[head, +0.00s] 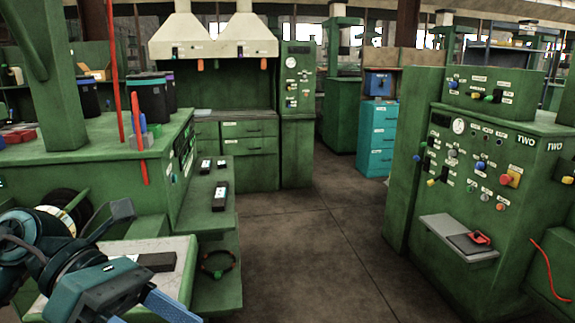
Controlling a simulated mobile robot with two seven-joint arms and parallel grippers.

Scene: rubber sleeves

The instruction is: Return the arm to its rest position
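My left arm comes in at the lower left, dark and teal, in front of a green workbench. Its end (112,288) is low over a small pale-topped stand (180,246). My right arm and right gripper are not in view.
The green workbench (150,165) carries dark canisters (149,98). A lower shelf (205,195) beside it holds small black items. A control cabinet (490,165) with a grey ledge (458,238) stands at right. The floor (310,250) between is clear.

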